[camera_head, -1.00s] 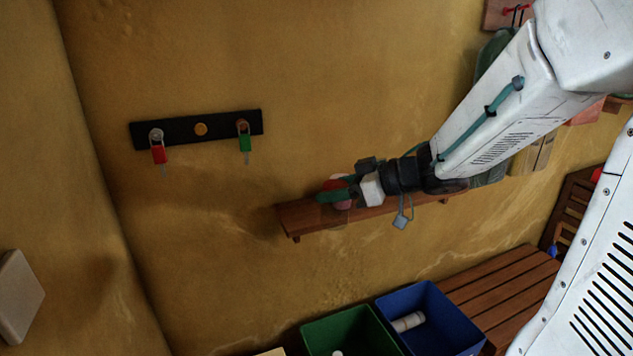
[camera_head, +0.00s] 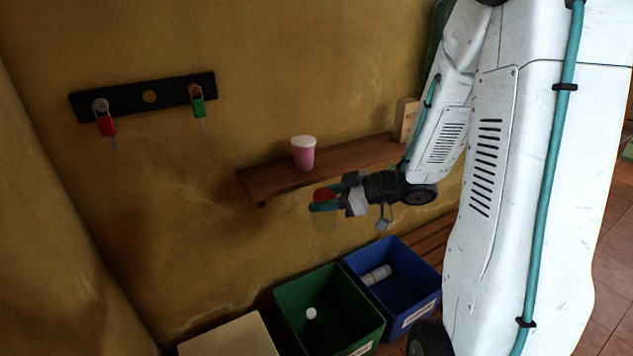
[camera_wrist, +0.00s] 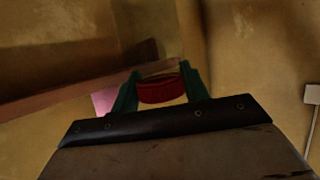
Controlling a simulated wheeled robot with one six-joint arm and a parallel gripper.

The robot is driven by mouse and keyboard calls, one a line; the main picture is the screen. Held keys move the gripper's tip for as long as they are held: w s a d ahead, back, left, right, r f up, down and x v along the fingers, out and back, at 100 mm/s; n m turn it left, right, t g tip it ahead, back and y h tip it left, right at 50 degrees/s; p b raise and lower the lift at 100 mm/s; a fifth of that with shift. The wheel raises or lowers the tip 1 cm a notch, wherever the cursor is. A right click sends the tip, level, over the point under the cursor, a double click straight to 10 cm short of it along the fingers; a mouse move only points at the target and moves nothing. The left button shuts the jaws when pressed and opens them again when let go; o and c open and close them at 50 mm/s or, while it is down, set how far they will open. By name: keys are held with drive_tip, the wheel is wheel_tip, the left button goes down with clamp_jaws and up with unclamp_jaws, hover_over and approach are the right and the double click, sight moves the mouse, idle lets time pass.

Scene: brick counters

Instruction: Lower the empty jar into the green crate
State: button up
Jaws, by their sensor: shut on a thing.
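My gripper (camera_head: 326,201) is shut on a jar (camera_head: 325,222) with a red lid and a see-through body that looks empty. The jar hangs upright below the front edge of the wall shelf, above and apart from the crates. In the wrist view the red lid (camera_wrist: 158,91) sits between the two green fingers, and the jar's body is mostly hidden. The green crate (camera_head: 290,298) stands below the gripper, slightly left, with a small white-topped bottle (camera_head: 312,314) inside.
A blue crate (camera_head: 428,292) holding a white cylinder (camera_head: 375,275) adjoins the green crate on the right. A pale box (camera_head: 230,340) is left of the green crate.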

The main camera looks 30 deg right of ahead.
drive_tip(key=d+f, duration=0.3)
drive_tip(key=f, duration=0.9)
drive_tip(key=w+d+f, duration=0.1)
drive_tip(key=d+f, duration=0.3)
drive_tip(key=f, duration=0.8)
drive_tip(key=d+f, duration=0.3)
drive_tip(key=f, duration=0.9)
drive_tip(key=shift+w+d, duration=0.25)
drive_tip(key=shift+d, duration=0.15)
drive_tip(key=shift+w+a, duration=0.1)
drive_tip(key=shift+w+a, duration=0.5)
